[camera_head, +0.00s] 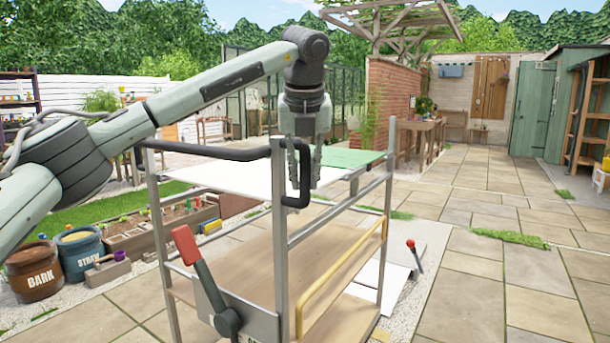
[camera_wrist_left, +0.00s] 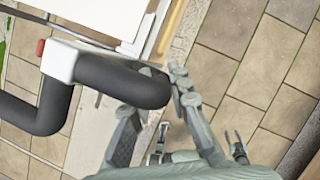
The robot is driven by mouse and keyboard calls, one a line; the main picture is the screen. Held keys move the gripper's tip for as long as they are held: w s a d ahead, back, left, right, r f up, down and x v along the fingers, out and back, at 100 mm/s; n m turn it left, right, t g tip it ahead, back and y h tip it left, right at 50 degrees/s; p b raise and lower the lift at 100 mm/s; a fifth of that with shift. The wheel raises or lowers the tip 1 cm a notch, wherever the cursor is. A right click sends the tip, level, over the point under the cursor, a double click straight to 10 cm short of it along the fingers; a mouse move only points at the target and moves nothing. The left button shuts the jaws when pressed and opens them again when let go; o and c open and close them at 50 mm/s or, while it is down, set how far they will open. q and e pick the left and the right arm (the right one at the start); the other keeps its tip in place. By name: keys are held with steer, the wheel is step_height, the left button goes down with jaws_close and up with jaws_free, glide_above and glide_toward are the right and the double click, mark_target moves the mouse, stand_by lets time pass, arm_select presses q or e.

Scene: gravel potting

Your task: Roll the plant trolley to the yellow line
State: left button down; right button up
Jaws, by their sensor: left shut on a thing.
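The plant trolley (camera_head: 278,210) stands upright in front of me, with grey metal posts, a wooden shelf (camera_head: 240,255) and a yellow side rail (camera_head: 345,275). Its black handle (camera_head: 215,150) spans the near end. My left gripper (camera_head: 304,185) comes from above and is shut on the handle's right part. In the left wrist view its fingers (camera_wrist_left: 155,112) sit on either side of the black bar (camera_wrist_left: 125,82). A red-tipped lever (camera_head: 198,262) is on the trolley's near end. I cannot make out a yellow floor line.
Bark (camera_head: 34,275) and straw (camera_head: 82,255) tubs and a planter bed (camera_head: 150,232) stand to the left. A wooden table (camera_head: 420,130) stands by the brick wall. Open paving (camera_head: 480,280) lies to the right, before the green shed (camera_head: 533,105) and shelves.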

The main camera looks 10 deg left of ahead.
arm_select(q)
steer(key=c, duration=1.4)
jaws_free()
steer(key=v, duration=1.2)
